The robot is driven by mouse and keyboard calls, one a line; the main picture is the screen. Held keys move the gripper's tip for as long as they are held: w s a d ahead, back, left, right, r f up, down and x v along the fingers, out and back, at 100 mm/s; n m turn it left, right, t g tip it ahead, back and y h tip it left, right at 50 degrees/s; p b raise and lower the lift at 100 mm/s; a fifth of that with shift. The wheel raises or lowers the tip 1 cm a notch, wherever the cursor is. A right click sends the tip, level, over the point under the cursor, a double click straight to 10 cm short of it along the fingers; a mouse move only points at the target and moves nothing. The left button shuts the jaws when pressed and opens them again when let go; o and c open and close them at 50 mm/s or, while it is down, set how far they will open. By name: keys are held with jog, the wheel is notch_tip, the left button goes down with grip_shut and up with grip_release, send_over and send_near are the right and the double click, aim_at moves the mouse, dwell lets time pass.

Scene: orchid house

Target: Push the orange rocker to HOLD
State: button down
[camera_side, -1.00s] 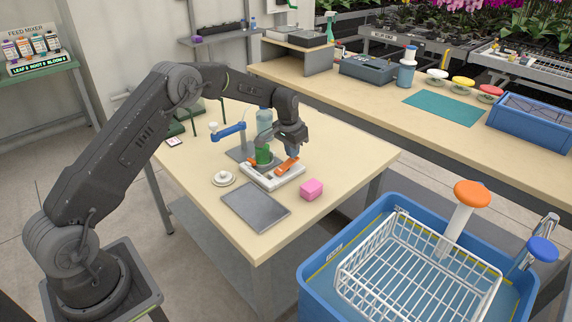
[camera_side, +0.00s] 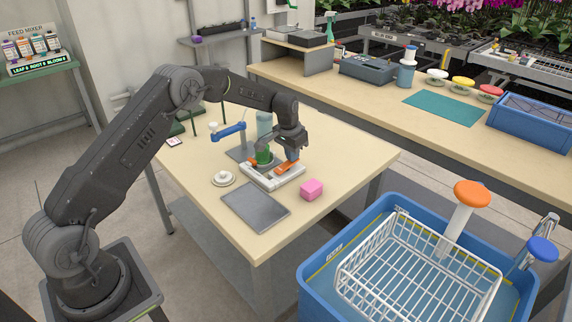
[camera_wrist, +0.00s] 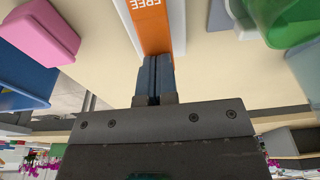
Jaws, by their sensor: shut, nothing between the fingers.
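The orange rocker (camera_side: 286,168) sits in a white base (camera_side: 265,181) on the beige table. In the wrist view the orange rocker (camera_wrist: 155,32) shows one end with the word FREE upside down; a HOLD mark is not visible. My gripper (camera_side: 293,159) is shut and empty, pointing down at the rocker's far end in the side view. In the wrist view its blue fingertips (camera_wrist: 155,62) overlap the near end of the orange face, close below the FREE lettering. I cannot tell for sure whether they press on it.
A pink block (camera_side: 312,189), a grey plate (camera_side: 255,206) and a white round lid (camera_side: 223,179) lie nearby. A blue-armed stand (camera_side: 229,132) is behind. A blue tub (camera_side: 318,274) is beyond the table's right side.

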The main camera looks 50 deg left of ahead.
jog(key=shift+f, duration=0.3)
jog(key=shift+r, duration=3.6)
jog(key=s+d+r+t, duration=0.1)
jog(key=s+d+r, duration=0.3)
jog(key=s+r, duration=0.45)
jog(key=s+d+r+t, duration=0.1)
jog(key=s+d+r, duration=0.4)
jog(key=s+r, duration=0.35)
jog(key=s+d+t, duration=0.1)
jog(key=s+d, duration=0.1)
jog(key=s, duration=0.9)
jog(key=s+d, duration=0.3)
jog(key=s, duration=0.8)
jog(key=shift+f+t, duration=0.25)
jog(key=shift+t, duration=0.15)
